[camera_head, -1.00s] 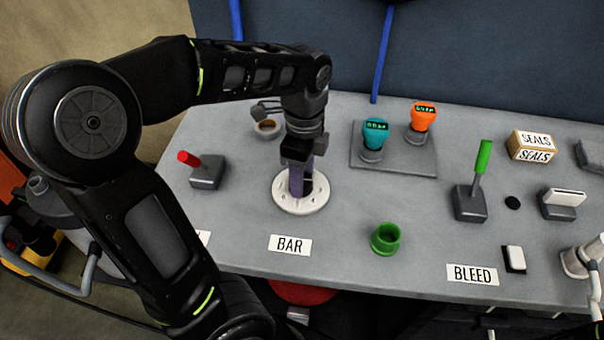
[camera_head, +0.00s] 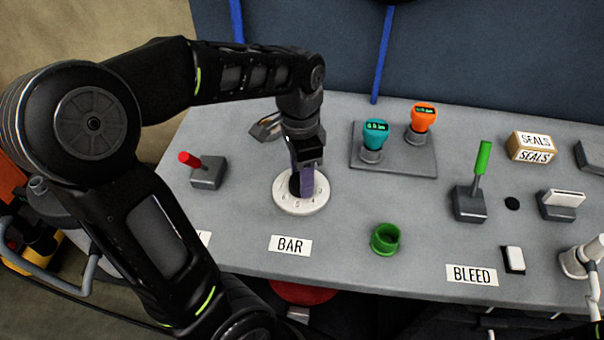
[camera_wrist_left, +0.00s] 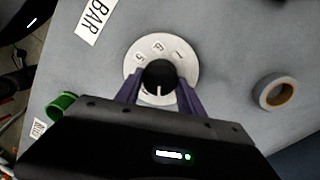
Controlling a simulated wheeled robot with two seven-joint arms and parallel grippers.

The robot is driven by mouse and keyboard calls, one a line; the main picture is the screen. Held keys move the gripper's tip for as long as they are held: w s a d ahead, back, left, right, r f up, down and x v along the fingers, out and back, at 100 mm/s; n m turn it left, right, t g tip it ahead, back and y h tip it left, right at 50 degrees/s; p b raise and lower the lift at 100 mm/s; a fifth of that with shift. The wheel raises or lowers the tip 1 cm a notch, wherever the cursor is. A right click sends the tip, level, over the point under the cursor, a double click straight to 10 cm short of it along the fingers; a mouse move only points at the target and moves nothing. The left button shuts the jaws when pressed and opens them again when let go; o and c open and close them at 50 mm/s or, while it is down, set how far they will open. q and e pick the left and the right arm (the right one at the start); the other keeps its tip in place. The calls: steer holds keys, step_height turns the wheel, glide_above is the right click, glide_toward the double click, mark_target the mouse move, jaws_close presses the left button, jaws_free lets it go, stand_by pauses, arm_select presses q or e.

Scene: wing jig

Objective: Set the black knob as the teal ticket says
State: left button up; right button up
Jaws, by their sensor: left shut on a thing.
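The black knob (camera_wrist_left: 160,76) stands in the middle of a white numbered dial (camera_head: 301,205) on the grey bench. My left gripper (camera_head: 301,182) reaches down from above and is shut on the knob, one purple finger on each side. In the left wrist view a white mark on the knob points toward the bottom of the picture, between the fingers (camera_wrist_left: 158,98). Some dial numbers are hidden by the gripper. My right gripper is not in view.
A green-handled lever (camera_head: 470,201) stands further right. A tape roll (camera_wrist_left: 275,92) lies near the dial.

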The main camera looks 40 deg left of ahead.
mark_target(298, 178)
arm_select(q)
steer(key=n, duration=0.5)
steer(key=shift+r+n, duration=0.1)
steer(key=shift+n, duration=0.2)
steer(key=shift+a+n+t, duration=0.1)
steer(key=shift+n+t, duration=0.2)
steer(key=shift+n, duration=2)
steer(key=o, duration=1.4)
steer(key=shift+c, duration=0.2)
steer(key=shift+s+a+r, duration=0.1)
steer(key=shift+r, duration=1.85)
steer(key=shift+s+a+r, duration=0.1)
steer(key=shift+r, duration=1.8)
